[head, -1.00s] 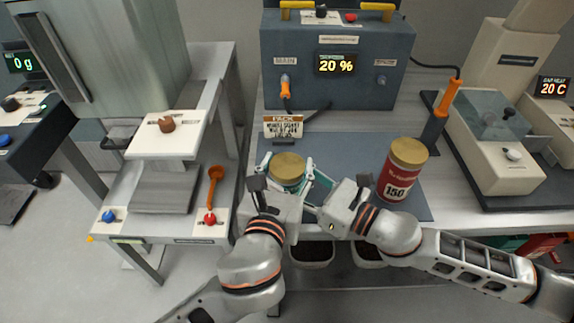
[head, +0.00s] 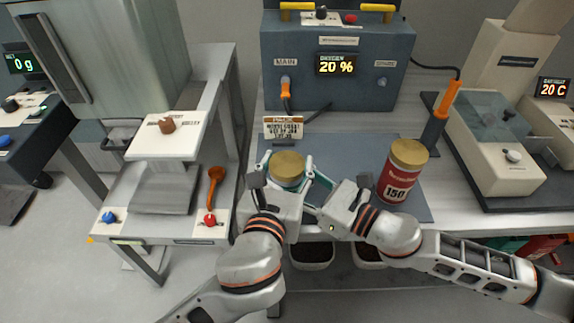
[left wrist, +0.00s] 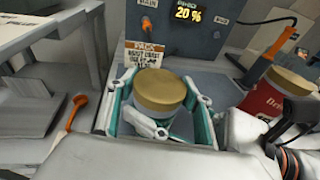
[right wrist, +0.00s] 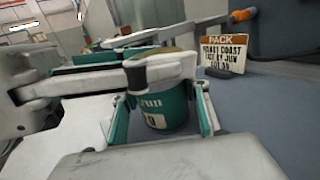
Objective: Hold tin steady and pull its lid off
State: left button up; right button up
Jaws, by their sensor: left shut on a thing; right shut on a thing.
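The teal tin (right wrist: 158,115) with a gold lid (head: 287,164) stands on the grey mat at the bench's front. My left gripper (head: 287,178) has its fingers on either side of the lid and is shut on it. In the left wrist view the lid (left wrist: 160,90) sits between those fingers. My right gripper (right wrist: 163,112) comes in lower and is shut around the tin's body, its teal pads on both sides. The left gripper's near finger hides most of the lid's side in the right wrist view. Any gap under the lid cannot be made out.
A red tin (head: 398,180) marked 150 with a gold lid stands right of my grippers. A PACK sign (head: 283,127) and a blue machine (head: 338,70) reading 20 % are behind. A separate stand (head: 168,193) is on the left.

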aim_at(287, 163)
pick_arm(q)
jog(key=shift+r, duration=0.65)
jog(key=shift+r, duration=0.2)
jog(key=shift+r, duration=1.95)
pick_arm(e)
jog(key=o, duration=1.7)
jog(key=shift+v, duration=6)
